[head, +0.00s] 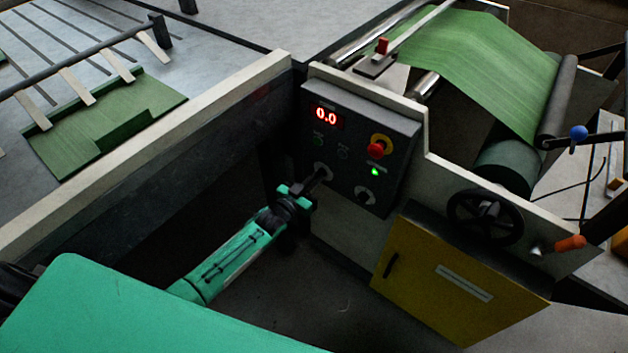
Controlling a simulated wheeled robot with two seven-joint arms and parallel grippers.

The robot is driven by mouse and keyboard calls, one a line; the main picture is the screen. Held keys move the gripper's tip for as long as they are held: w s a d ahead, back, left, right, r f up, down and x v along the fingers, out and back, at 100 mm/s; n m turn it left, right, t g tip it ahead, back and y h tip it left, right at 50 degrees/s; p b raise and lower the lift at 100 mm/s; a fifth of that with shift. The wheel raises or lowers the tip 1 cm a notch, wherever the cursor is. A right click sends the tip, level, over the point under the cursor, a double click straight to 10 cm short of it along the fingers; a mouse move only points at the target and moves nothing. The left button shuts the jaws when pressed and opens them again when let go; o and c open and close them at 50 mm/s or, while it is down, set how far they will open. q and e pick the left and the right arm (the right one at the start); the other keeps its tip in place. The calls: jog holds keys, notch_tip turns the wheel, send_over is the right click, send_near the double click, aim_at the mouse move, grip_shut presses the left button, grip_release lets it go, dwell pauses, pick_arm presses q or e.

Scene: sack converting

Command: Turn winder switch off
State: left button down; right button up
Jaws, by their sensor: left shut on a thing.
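The dark control panel (343,168) stands at the middle of the head view. It carries a red display (326,117) reading 0.0, a red emergency button (376,149) on a yellow ring, a lit green lamp (375,171) and a rotary knob (364,195) at its lower right. My left gripper (317,178) reaches the panel's lower left and is shut on a switch there, a round pale-rimmed control (322,170). The fingers hide most of that switch, and I cannot read its position. My right gripper is not in view.
A yellow cabinet (450,285) and a black handwheel (485,217) are right of the panel. Green web (480,60) runs over rollers behind it. A pale-topped rail (150,150) borders my arm on the left, with a green sack piece (60,150) beyond.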

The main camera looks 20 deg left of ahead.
pick_arm(q)
jog(key=c, duration=1.5)
grip_release()
jog(key=v, duration=1.3)
jog(key=shift+s+a, duration=0.1)
jog(key=shift+s, duration=0.3)
